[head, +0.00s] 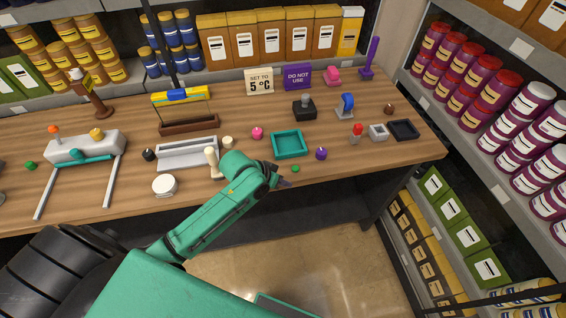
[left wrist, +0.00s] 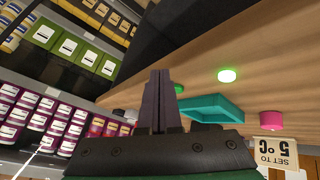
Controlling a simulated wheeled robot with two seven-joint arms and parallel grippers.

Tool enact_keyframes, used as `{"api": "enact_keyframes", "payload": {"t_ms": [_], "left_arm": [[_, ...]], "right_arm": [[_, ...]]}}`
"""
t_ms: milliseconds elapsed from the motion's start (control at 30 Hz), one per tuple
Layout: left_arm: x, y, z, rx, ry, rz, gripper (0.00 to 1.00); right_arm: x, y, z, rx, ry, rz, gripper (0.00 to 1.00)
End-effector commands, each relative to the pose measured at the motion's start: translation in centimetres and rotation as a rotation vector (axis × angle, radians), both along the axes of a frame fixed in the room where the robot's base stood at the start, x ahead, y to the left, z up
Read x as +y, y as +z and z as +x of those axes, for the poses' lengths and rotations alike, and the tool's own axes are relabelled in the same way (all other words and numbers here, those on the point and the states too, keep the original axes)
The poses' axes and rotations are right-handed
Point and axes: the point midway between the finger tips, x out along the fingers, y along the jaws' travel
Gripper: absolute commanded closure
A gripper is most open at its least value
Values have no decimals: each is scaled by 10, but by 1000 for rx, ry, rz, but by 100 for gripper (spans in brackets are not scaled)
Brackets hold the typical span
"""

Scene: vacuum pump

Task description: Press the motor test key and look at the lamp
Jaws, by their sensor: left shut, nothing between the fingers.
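My left gripper (head: 284,183) is shut and empty, just in front of the table's front edge. In the left wrist view its dark fingers (left wrist: 160,98) are together, with nothing between them. A small round green piece (head: 296,169) sits near the front edge, just beyond the fingertips and apart from them. Another small green piece (head: 30,166) lies at the far left. No label marks either one as the motor test key or the lamp. My right gripper is out of view.
A teal tray (head: 289,144) lies behind the green piece, between a pink knob (head: 257,132) and a purple knob (head: 321,153). A grey device (head: 85,147) stands at the left. Signs (head: 260,82) and full shelves are behind. A shelf of jars (head: 480,90) is at the right.

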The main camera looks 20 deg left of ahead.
Motion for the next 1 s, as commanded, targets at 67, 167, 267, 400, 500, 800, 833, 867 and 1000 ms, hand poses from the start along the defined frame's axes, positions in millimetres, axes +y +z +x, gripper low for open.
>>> {"api": "enact_keyframes", "payload": {"t_ms": [67, 167, 267, 400, 500, 800, 833, 867, 1000], "left_arm": [[-4, 32, 27, -23, 3, -60, 100], [-7, 65, 52, -24, 26, -148, 100], [-5, 88, 67, -14, 55, -212, 100], [-3, 99, 74, -3, 78, -253, 100], [-3, 99, 75, -1, 79, -257, 100], [-3, 93, 74, -1, 78, -255, 100], [-3, 91, 74, -2, 78, -255, 100], [-3, 88, 74, -2, 78, -255, 100], [-3, 72, 74, -3, 78, -255, 100]], "right_arm": [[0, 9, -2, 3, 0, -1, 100], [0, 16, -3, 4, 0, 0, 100], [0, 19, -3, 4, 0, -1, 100], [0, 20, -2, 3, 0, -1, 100], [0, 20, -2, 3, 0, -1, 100], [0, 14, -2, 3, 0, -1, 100], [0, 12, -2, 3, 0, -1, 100], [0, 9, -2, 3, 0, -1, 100], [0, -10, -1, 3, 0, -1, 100]]}}
